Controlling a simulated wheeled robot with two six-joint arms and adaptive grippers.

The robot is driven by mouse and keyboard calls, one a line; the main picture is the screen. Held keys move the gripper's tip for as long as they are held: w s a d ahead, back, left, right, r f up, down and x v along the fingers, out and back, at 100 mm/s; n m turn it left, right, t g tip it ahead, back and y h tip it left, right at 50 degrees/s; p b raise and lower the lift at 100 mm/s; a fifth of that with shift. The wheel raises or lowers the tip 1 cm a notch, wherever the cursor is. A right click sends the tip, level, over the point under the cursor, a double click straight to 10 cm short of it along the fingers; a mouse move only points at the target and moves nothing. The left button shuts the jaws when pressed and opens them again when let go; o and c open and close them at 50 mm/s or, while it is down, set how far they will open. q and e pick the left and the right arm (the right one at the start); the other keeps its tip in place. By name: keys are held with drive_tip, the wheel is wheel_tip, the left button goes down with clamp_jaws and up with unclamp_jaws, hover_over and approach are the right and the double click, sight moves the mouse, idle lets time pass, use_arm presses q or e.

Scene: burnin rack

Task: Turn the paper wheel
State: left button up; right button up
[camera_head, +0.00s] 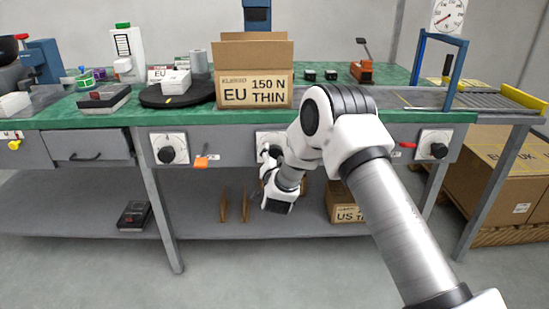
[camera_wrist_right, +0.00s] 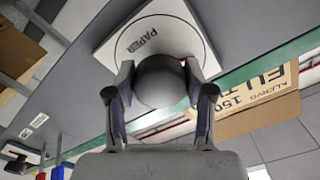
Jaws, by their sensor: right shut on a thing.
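The paper wheel is a dark grey round knob (camera_wrist_right: 160,82) on a white square plate (camera_wrist_right: 168,36) lettered PAPER, with a ring drawn around the knob. In the wrist view the lettering appears tilted and inverted. My right gripper (camera_wrist_right: 160,92) is shut on the knob, one finger on each side of it. In the head view the plate (camera_head: 262,137) is on the bench front below the carton, and my right gripper (camera_head: 267,158) and arm hide the knob and most of the plate. My left gripper is in neither view.
A carton (camera_head: 254,90) marked EU 150 N THIN stands on the green bench above. A similar knob plate (camera_head: 169,148) and an orange lever (camera_head: 202,162) are to the left, another knob plate (camera_head: 433,144) to the right. A lower shelf (camera_head: 85,203) runs underneath.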

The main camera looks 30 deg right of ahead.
drive_tip(key=m+b, duration=0.2)
drive_tip(key=m, duration=0.2)
drive_tip(key=shift+m, duration=0.3)
drive_tip(key=shift+r+m+b, duration=0.1)
drive_tip(key=shift+m+b, duration=0.5)
drive_tip(key=shift+m, duration=0.9)
drive_tip(key=o, duration=1.2)
drive_tip(key=shift+c, duration=0.2)
drive_tip(key=v, duration=1.2)
